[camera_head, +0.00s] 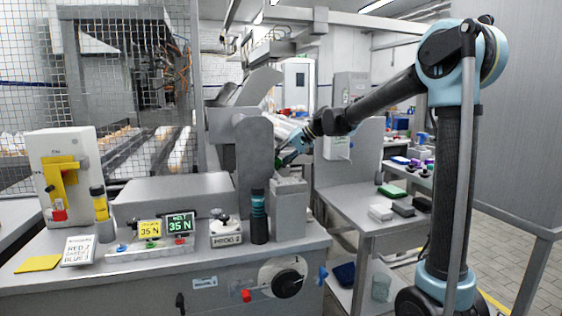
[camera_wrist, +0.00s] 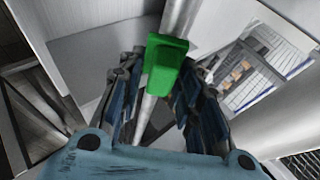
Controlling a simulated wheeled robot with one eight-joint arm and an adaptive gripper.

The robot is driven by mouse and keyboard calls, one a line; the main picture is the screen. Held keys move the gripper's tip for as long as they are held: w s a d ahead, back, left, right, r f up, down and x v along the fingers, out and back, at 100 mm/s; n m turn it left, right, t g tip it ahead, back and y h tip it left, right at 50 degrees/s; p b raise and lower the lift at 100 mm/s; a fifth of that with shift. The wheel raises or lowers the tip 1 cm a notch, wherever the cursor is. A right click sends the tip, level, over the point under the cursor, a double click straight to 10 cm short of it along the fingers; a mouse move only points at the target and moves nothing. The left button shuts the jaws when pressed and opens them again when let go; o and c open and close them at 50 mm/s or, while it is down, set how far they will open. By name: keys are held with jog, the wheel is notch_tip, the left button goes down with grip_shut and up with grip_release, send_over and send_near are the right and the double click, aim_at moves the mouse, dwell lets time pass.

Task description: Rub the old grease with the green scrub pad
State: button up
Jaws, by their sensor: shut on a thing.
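My gripper (camera_wrist: 160,85) is shut on a green scrub pad (camera_wrist: 165,60), which shows as a bright green block between the blue-grey fingers in the wrist view. Behind the pad runs a pale metal bar or roller. In the head view, my gripper (camera_head: 286,158) is beside the upright grey housing at the machine's right end, with a bit of the green pad (camera_head: 279,162) showing. I cannot tell whether the pad touches a surface. I cannot make out the old grease in either view.
A grey side table (camera_head: 362,222) holds another green pad (camera_head: 391,191), white blocks (camera_head: 380,212) and dark blocks (camera_head: 403,208). A mesh guard (camera_head: 100,70) stands left.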

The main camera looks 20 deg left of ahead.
jog(key=shift+s+a+f, duration=0.1)
jog(key=w+a, duration=0.2)
jog(key=w, duration=0.1)
jog(key=shift+w, duration=0.25)
dwell(0.4)
jog(key=shift+s+d+f, duration=0.1)
jog(key=shift+s+d, duration=0.2)
jog(key=shift+s, duration=0.35)
jog(key=shift+s+d+f, duration=0.1)
jog(key=shift+s+d, duration=0.15)
jog(key=shift+s, duration=0.35)
jog(key=shift+s+d, duration=0.35)
jog(key=shift+s, duration=0.35)
jog(key=shift+c, duration=0.8)
